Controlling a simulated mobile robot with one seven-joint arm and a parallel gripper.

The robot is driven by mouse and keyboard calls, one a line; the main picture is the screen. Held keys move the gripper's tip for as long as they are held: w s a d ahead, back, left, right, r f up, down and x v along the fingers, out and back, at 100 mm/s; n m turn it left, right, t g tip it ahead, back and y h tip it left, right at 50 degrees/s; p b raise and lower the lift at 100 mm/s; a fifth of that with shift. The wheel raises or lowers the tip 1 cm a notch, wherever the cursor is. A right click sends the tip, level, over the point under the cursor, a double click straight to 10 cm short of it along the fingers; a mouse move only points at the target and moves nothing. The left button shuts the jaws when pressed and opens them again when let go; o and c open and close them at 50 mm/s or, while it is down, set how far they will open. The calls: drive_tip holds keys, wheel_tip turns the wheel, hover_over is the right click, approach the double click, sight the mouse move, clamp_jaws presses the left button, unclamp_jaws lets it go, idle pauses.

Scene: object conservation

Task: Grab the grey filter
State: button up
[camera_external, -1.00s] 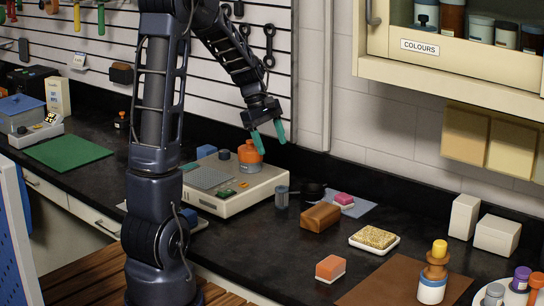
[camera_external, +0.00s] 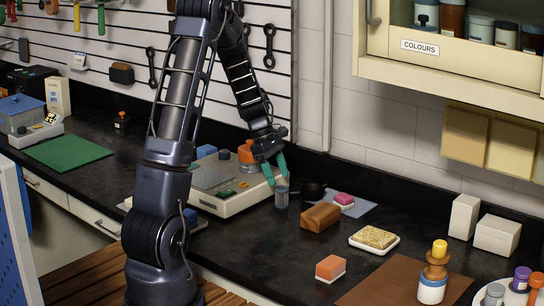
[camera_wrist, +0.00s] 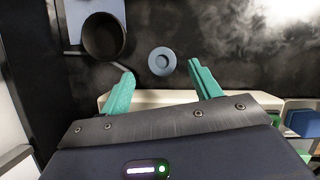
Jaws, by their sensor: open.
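The grey filter (camera_external: 282,199) is a small upright cylinder on the black worktop, just right of the beige machine. In the wrist view the grey filter (camera_wrist: 162,61) shows from above as a round grey-blue disc with a darker centre. My gripper (camera_external: 277,175) is open and empty, pointing down just above the filter. In the wrist view my gripper (camera_wrist: 160,69) has its green fingertips apart, with the filter framed between and slightly beyond them. I cannot tell the exact height gap.
The beige machine (camera_external: 232,206) with an orange-topped jar (camera_external: 246,157) stands close on the left. A dark pan (camera_external: 313,189) is behind right of the filter; it also shows in the wrist view (camera_wrist: 103,36). A brown block (camera_external: 320,217) is to the right. Worktop in front is clear.

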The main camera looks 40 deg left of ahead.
sight(282, 188)
drive_tip(key=shift+x, duration=2.8)
drive_tip(key=shift+s+a, duration=0.1)
drive_tip(key=shift+s, duration=0.05)
drive_tip(key=c, duration=1.1)
drive_tip(key=shift+o, duration=0.2)
drive_tip(key=shift+r, duration=0.1)
